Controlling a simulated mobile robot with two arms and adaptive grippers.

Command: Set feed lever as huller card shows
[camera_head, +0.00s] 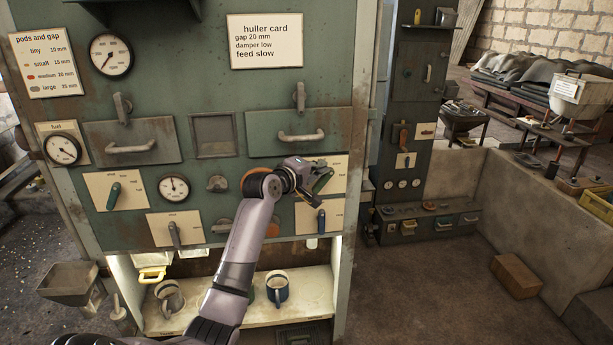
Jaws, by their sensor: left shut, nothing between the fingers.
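The huller card (265,41) is at the top of the green machine panel and reads gap 20 mm, damper low, feed slow. My left gripper (322,177) is shut and empty, in front of the upper right lever plate (338,166). A green part, perhaps a lever, shows at its fingertips; I cannot tell whether they touch. Below is a plate with a blue lever (321,221). At left are a plate with a green lever (114,196) and one with a grey lever (174,235). Plate labels are too small to read, so I cannot tell which is the feed lever.
Drawer handles (301,136) and gauges (174,188) stick out of the panel.

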